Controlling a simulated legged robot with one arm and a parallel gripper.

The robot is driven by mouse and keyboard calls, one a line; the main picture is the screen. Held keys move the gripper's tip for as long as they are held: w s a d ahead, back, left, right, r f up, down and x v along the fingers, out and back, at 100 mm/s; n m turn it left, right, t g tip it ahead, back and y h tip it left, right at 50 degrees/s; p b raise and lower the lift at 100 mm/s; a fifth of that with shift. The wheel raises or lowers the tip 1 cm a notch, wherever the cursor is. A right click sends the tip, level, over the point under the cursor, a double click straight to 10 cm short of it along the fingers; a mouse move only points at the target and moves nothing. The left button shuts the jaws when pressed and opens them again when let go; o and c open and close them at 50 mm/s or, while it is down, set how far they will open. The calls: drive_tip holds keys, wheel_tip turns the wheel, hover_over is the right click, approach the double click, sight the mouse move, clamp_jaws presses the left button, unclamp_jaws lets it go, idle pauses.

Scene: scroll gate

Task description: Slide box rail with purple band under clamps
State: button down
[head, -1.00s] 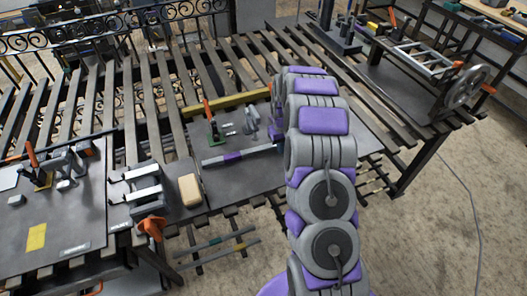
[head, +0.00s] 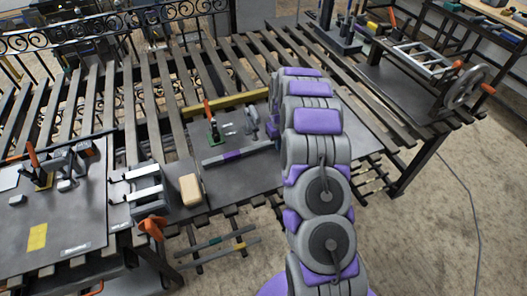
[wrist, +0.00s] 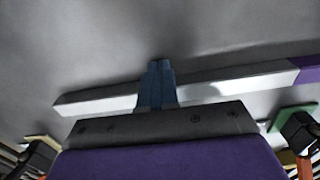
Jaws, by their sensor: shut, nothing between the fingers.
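The grey box rail (head: 213,158) with a purple band (head: 231,155) lies on the dark plate in the middle of the bench. A clamp with a green base and orange-red handle (head: 211,127) stands just behind the rail; a grey clamp (head: 249,119) stands to its right. In the wrist view the rail (wrist: 225,82) crosses the picture, its purple band (wrist: 307,70) at the right edge. My gripper's blue fingers (wrist: 156,68) are shut and empty, overlapping the rail in the picture; I cannot tell whether they touch it. My arm hides the gripper in the head view.
A wooden block (head: 190,190) sits left of the rail. A left plate (head: 70,220) carries another orange-handled clamp (head: 33,160). A yellow bar (head: 225,103) lies behind the clamps. A handwheel (head: 466,86) stands at the right. The bench top is slatted with gaps.

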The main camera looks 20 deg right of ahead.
drive_tip(key=shift+w, duration=0.65)
drive_tip(key=shift+s, duration=0.15)
drive_tip(key=shift+s, duration=1.1)
drive_tip(key=shift+r+p, duration=0.1)
drive_tip(key=shift+p, duration=0.2)
wheel_tip(320, 180, up, 8)
drive_tip(key=p, duration=0.2)
idle(0.5)
